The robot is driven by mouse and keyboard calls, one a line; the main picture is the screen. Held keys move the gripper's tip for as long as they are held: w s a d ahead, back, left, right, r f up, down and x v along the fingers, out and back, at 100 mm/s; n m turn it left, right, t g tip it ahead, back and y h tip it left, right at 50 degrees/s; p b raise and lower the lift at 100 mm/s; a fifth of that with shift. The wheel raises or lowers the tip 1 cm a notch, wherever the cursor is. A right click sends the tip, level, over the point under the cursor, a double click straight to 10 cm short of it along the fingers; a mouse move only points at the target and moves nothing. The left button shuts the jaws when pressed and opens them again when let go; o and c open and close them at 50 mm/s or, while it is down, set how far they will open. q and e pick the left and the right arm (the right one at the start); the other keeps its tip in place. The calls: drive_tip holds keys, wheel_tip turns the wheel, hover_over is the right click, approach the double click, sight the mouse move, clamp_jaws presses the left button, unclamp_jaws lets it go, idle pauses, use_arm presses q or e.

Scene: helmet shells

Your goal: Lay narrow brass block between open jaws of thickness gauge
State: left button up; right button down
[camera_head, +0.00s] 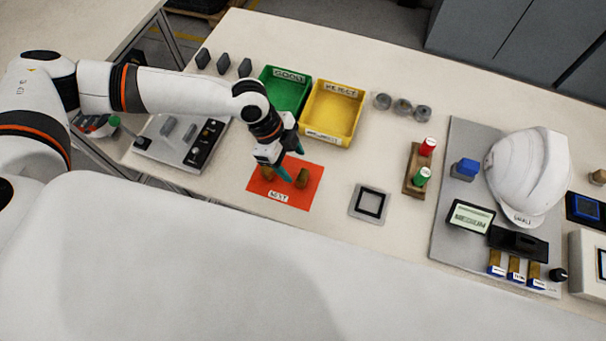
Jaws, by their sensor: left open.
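Two brass-coloured blocks stand on the orange-red mat (312,192): one at the left (267,173), partly hidden by my gripper, and one at the right (302,179). I cannot tell for sure which is narrower. My left gripper (291,163) is open, its teal fingers pointing down over the mat close to the blocks. Nothing shows held between the fingers. A display unit (470,217) and a black device (518,242) on the grey plate (452,150) may be the thickness gauge; its jaws are too small to make out. My right gripper is not in view.
A green bin (285,90) and a yellow bin (333,113) stand behind the mat. A black-framed square pad (370,204) lies to its right. A wooden stand (414,170) holds red and green pieces. A white helmet shell (530,170) sits on the grey plate.

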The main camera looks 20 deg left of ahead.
sight(302, 175)
use_arm(q)
drive_tip(key=shift+d+f, duration=0.3)
drive_tip(key=shift+f, duration=0.25)
drive_tip(key=shift+d+f, duration=0.3)
drive_tip(key=shift+f, duration=0.2)
drive_tip(key=p+x, duration=0.1)
drive_tip(key=x, duration=0.3)
drive_tip(key=shift+w+f+p, duration=0.15)
drive_tip(key=shift+f+p, duration=0.1)
drive_tip(key=shift+p, duration=0.15)
drive_tip(key=shift+f, duration=0.25)
drive_tip(key=c, duration=1.2)
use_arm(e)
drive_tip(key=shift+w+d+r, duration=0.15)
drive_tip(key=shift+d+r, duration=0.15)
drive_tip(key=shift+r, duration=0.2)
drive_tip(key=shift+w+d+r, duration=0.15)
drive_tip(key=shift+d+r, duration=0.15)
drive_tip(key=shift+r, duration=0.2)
